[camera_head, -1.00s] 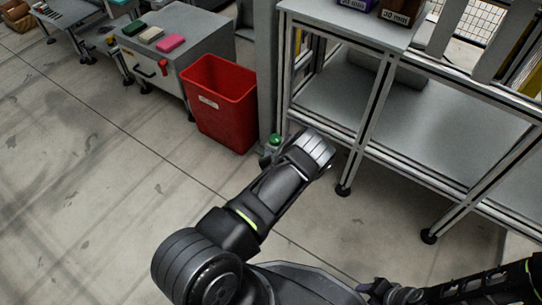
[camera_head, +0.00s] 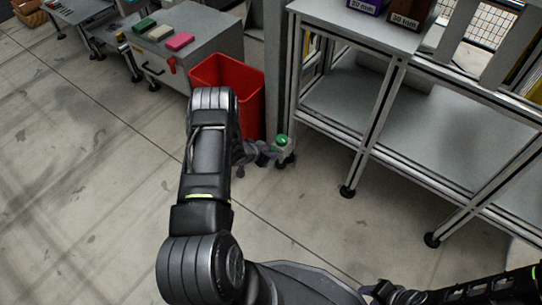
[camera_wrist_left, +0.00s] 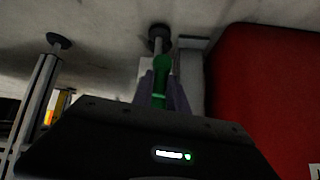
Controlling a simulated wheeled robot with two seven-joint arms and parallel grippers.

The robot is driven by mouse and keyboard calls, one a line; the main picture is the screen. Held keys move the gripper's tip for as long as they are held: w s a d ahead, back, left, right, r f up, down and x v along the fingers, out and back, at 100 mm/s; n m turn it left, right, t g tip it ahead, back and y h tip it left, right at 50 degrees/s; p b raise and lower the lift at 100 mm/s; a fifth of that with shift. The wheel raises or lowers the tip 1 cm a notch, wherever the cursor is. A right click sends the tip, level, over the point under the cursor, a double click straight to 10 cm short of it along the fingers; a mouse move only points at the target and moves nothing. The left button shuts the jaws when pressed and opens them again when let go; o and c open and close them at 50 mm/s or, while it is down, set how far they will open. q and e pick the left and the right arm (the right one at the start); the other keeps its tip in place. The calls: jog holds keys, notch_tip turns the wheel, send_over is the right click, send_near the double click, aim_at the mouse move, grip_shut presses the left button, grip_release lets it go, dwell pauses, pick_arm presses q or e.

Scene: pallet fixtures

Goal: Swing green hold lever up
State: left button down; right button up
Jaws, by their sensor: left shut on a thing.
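The green hold lever (camera_head: 282,140) shows as a green knob low by the foot of the grey post, right of the red bin. In the left wrist view the green lever (camera_wrist_left: 161,66) stands upright between the fingers. My left gripper (camera_head: 272,152) is at the lever; the wrist view shows its two fingers (camera_wrist_left: 161,92) closed around the lower part of the green handle. The lever's pivot is hidden. My right gripper (camera_head: 378,290) is at the bottom edge, small and dark, away from the lever; its fingers cannot be made out.
The red bin (camera_head: 252,92) stands close beside my left arm. A grey metal rack (camera_head: 345,112) with legs is just right of the lever. A grey cabinet (camera_head: 200,40) with coloured blocks stands behind. Open floor (camera_head: 90,200) lies to the left.

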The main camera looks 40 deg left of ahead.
pick_arm(q)
jog(key=shift+a+h+b, duration=0.3)
jog(key=shift+a, duration=0.1)
jog(key=shift+n, duration=0.3)
jog(key=c, duration=1.3)
grip_release()
jog(key=shift+d, duration=0.15)
jog(key=p+v, duration=0.3)
jog(key=v, duration=0.4)
jog(key=shift+s+r, duration=0.25)
jog(key=shift+s, duration=0.05)
